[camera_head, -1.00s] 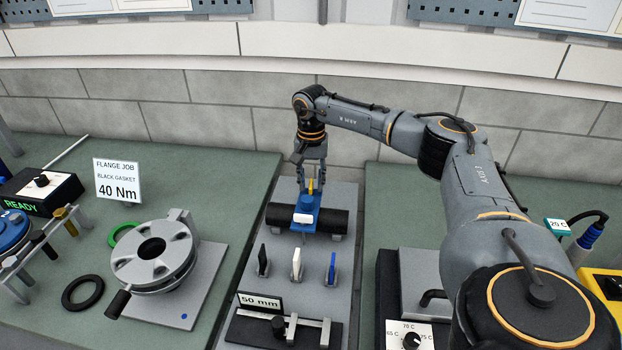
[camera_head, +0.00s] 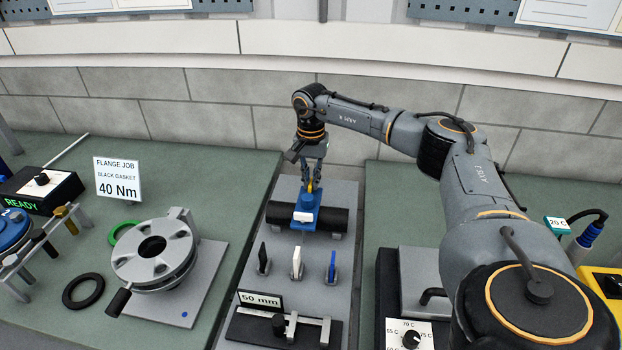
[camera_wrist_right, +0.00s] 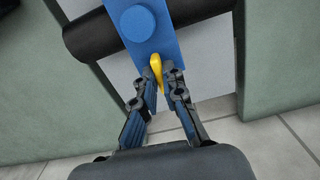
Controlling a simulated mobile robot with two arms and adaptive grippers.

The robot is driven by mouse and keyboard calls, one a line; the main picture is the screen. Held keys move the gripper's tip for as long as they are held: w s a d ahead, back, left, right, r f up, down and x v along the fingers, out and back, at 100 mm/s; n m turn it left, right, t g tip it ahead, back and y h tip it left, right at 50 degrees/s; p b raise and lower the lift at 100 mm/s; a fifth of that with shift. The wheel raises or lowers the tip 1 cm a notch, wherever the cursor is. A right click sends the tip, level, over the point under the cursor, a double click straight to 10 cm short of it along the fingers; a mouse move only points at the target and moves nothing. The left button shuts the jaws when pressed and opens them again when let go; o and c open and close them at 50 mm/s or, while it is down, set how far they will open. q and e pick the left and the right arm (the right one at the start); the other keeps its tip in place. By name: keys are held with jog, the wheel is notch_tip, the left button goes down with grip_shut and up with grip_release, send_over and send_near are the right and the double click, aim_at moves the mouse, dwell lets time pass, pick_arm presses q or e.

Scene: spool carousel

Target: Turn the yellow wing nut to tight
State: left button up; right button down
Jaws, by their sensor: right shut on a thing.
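The yellow wing nut (camera_head: 309,188) sits at the far end of a blue clamp block (camera_head: 305,222), which straddles a black pipe (camera_head: 336,220). My right gripper (camera_head: 313,182) reaches down over it from behind and is shut on the nut. In the right wrist view the nut (camera_wrist_right: 156,66) shows as a narrow yellow wing between the fingertips (camera_wrist_right: 163,72) at the edge of the blue block (camera_wrist_right: 160,45). The fingers partly hide the nut, and I cannot read its tightness. My left gripper is not in view.
In front of the pipe stand a black, a white and a blue upright tab (camera_head: 331,266). A "50 mm" sign (camera_head: 260,300) and a caliper-like gauge (camera_head: 290,328) lie nearer. A grey flange (camera_head: 155,255) stands left. My right arm spans the right side.

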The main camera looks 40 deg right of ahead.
aim_at(311, 181)
jog(key=m, duration=0.4)
jog(key=shift+r, duration=0.1)
jog(key=m, duration=0.5)
jog(key=shift+p, duration=0.35)
jog(key=m, duration=0.4)
jog(key=shift+d+m, duration=0.1)
jog(key=shift+m, duration=0.2)
jog(key=shift+m+p, duration=0.35)
jog(key=shift+m, duration=1.55)
jog(key=c, duration=1.4)
grip_release()
jog(key=shift+c, duration=0.2)
notch_tip(311, 181, up, 12)
